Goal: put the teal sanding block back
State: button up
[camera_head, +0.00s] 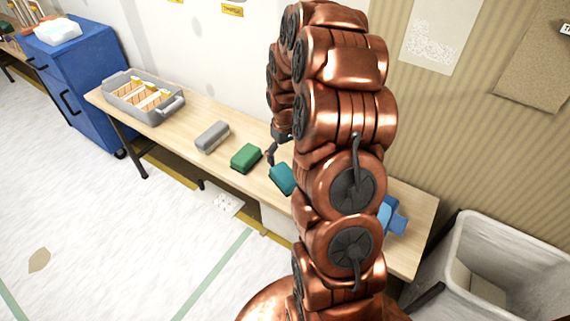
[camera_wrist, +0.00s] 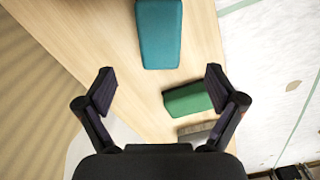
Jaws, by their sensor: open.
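The teal sanding block (camera_head: 281,178) lies on the wooden bench, partly hidden behind my arm in the head view. It also shows at the top of the wrist view (camera_wrist: 159,34), ahead of my fingertips and apart from them. My gripper (camera_wrist: 160,88) is open and empty above the bench. In the head view, a part of my gripper (camera_head: 274,153) shows between the green block and my arm. A green sanding block (camera_head: 246,157) lies to the left of the teal one, and a grey block (camera_head: 212,136) lies farther left.
The wooden bench (camera_head: 186,109) carries a grey tray (camera_head: 142,113) with several compartments at its left end. A blue object (camera_head: 393,216) sits right of my arm. A grey bin (camera_head: 497,262) stands at the right, and a blue cabinet (camera_head: 84,72) at the left. Open floor lies in front.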

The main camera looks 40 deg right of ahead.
jog(key=s+a+r+g, duration=0.1)
jog(key=s+a+r, duration=1.1)
jog(key=a+r, duration=0.3)
jog(key=s+a, duration=0.4)
jog(key=s, duration=0.4)
jog(key=s+a+r+g, duration=0.1)
jog(key=s+a, duration=0.3)
jog(key=s, duration=0.5)
jog(key=shift+n, duration=0.3)
notch_tip(320, 180, up, 11)
jog(key=p, duration=1)
jog(key=shift+w+r+p, duration=0.2)
jog(key=shift+p, duration=0.15)
